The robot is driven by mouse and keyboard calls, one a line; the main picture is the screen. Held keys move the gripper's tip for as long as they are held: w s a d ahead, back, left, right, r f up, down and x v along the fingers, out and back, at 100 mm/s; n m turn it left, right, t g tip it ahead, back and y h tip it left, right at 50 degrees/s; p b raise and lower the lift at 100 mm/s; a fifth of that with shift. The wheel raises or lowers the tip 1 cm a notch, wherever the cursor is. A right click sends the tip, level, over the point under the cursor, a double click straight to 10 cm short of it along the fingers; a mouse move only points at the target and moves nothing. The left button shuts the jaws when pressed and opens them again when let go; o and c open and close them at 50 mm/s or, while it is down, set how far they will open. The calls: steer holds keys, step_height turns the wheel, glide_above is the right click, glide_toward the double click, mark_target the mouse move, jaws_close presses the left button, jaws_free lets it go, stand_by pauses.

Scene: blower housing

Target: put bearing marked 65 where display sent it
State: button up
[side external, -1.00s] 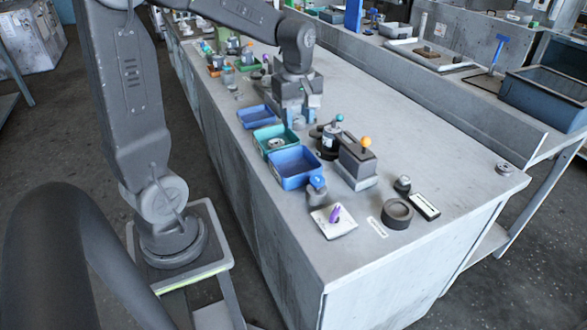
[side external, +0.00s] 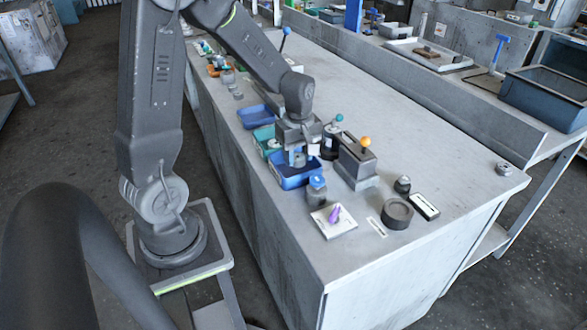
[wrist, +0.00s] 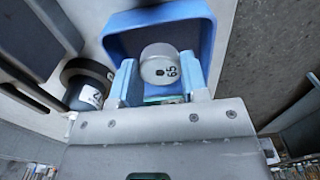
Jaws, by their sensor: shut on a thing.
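The bearing marked 65 (wrist: 160,68) is a grey round part with dark print on its top face, seen in the wrist view. My gripper (wrist: 159,74) is shut on it, with one pale blue finger on each side. In the side view my gripper (side external: 297,160) is over the nearest blue tray (side external: 299,183). In the wrist view the bearing shows against the inside of that blue tray (wrist: 158,17). I cannot tell whether the bearing touches the tray floor. A small dark-framed panel with a pale face (side external: 425,206), possibly the display, lies at the right; its text is unreadable.
A green tray (side external: 262,133) and another blue tray (side external: 255,116) stand behind along the edge. A grey box with an orange-knobbed lever (side external: 357,160) and a dark cylinder (side external: 330,142) stand close right of my gripper. A dark ring (side external: 397,213) is nearer the front.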

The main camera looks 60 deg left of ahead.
steer(key=shift+f, duration=0.15)
steer(key=o, duration=1.1)
step_height(320, 180, up, 14)
steer(key=s+d+r+m+t, duration=0.2)
steer(key=s+d+m+t, duration=0.3)
steer(key=s+d+m, duration=0.6)
steer(key=d+m, duration=0.3)
steer(key=m, duration=0.4)
steer(key=shift+s+r+t, duration=0.3)
steer(key=shift+s+r, duration=0.05)
